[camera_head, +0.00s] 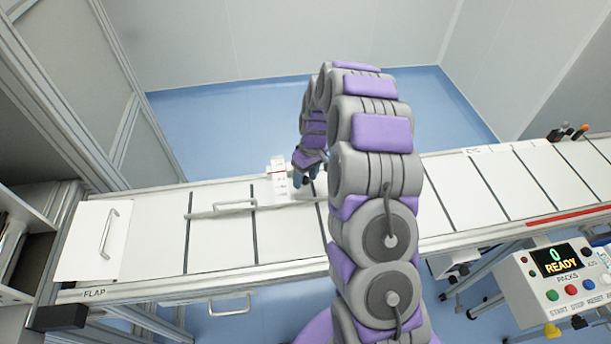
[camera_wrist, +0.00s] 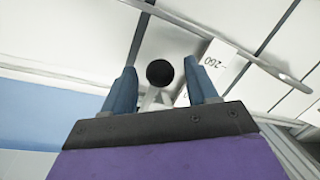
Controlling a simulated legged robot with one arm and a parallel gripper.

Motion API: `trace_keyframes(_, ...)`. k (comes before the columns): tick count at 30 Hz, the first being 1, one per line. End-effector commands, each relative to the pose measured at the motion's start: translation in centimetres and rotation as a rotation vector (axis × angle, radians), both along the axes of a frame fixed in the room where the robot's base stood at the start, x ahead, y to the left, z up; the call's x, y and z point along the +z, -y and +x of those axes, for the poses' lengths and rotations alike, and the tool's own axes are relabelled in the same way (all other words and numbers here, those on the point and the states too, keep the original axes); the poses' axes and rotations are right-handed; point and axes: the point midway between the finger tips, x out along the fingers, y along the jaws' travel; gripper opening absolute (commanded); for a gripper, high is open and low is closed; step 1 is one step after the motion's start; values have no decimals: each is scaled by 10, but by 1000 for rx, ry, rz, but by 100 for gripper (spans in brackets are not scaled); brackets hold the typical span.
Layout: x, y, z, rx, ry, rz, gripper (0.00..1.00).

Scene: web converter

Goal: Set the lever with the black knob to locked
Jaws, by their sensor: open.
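The black knob (camera_wrist: 160,73) shows in the wrist view on a pale lever stem (camera_wrist: 154,98). My gripper (camera_wrist: 162,78) is open, with one blue finger on each side of the knob and visible gaps between. I cannot tell how deep the knob sits between the fingers. In the head view my gripper (camera_head: 305,178) is low over the white conveyor, just right of a small white marked block (camera_head: 278,178). The knob cannot be made out there, and the lever's locked mark is not readable.
A rail with a handle (camera_head: 237,206) runs along the white conveyor panels. A flap with a handle (camera_head: 93,240) is at the left end. A control box (camera_head: 565,280) reading "0 READY" stands at the right. My arm hides the conveyor's middle.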

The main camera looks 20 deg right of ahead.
Motion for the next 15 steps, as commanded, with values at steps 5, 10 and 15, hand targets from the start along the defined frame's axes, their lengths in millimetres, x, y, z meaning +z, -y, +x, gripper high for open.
trace_keyframes(5,0,0,0,0,0,0,48)
trace_keyframes(10,0,0,0,0,0,0,32)
trace_keyframes(15,0,0,0,0,0,0,15)
